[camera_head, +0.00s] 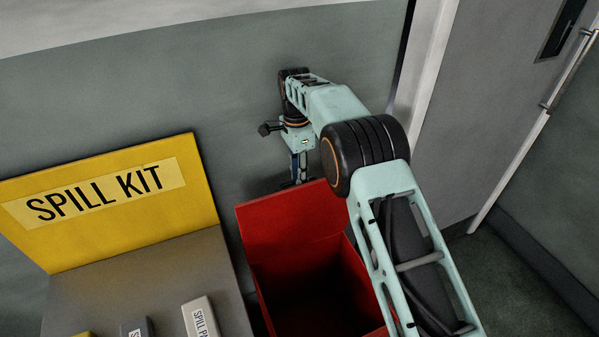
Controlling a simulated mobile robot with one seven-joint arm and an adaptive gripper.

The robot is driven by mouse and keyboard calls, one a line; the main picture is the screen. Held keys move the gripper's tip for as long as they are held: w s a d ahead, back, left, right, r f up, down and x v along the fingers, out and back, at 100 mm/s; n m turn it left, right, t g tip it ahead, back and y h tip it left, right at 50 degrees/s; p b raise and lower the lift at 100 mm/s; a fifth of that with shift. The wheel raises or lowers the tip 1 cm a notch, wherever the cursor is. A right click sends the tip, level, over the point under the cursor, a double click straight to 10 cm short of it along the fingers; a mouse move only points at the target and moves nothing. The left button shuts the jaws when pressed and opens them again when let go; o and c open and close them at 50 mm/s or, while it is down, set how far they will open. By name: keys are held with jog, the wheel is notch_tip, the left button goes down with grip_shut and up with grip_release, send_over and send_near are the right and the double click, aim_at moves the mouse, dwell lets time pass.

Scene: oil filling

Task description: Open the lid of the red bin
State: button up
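The red bin (276,293) stands at the bottom middle, and its dark inside shows from above. Its red lid (285,226) is raised and stands upright along the bin's back edge, near the wall. My gripper (297,181) points down behind the lid's top edge, between the lid and the wall. The lid hides the fingertips in part, so I cannot tell whether they touch it or are open or shut. My arm passes over the bin's right side and hides part of it.
The grey wall (130,95) is close behind my gripper. A grey door (490,90) with a long handle is at the right.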

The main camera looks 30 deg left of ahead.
jog(key=shift+o, duration=0.9)
jog(key=shift+s+a+f, duration=0.1)
jog(key=shift+a+f, duration=0.1)
jog(key=shift+f, duration=0.8)
jog(key=shift+r, duration=0.1)
notch_tip(320, 180, up, 13)
jog(key=shift+w+a, duration=0.3)
jog(key=shift+w, duration=0.15)
